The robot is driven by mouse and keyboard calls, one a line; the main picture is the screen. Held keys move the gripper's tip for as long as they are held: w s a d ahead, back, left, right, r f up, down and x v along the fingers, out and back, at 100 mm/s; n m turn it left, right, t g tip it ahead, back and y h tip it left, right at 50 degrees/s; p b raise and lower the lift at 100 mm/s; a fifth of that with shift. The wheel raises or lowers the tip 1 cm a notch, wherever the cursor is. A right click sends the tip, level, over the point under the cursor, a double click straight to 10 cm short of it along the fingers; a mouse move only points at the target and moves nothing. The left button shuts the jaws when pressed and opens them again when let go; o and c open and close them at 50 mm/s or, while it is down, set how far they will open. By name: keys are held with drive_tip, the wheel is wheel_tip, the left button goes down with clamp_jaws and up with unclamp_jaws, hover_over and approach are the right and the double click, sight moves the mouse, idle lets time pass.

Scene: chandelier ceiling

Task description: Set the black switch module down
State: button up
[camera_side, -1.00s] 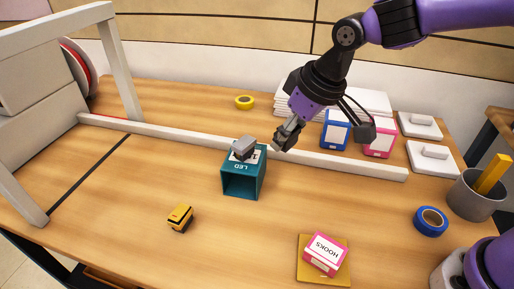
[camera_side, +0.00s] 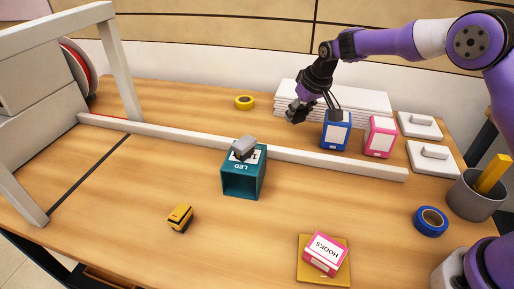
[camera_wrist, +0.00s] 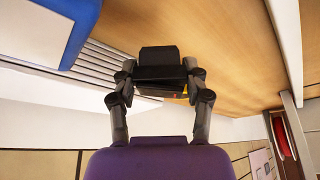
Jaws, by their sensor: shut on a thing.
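The black switch module (camera_wrist: 160,64) is between the two fingers of my gripper (camera_wrist: 160,82) in the wrist view. My gripper is shut on it. In the side view my gripper (camera_side: 297,112) is in the air behind the white rail, left of the blue box and in front of the white stack. The module is dark against the dark fingers there and hard to make out.
A teal LED box (camera_side: 241,180) with a grey piece (camera_side: 244,146) on top stands before the white rail (camera_side: 340,163). Blue (camera_side: 336,131) and pink (camera_side: 380,138) boxes stand behind the rail. A yellow-black block (camera_side: 180,217) sits front left. The table's front middle is clear.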

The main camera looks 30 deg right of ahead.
sight(300, 120)
drive_tip(key=shift+f, duration=2)
drive_tip(key=shift+f, duration=0.15)
drive_tip(key=o, duration=1.1)
drive_tip(key=shift+c, duration=0.2)
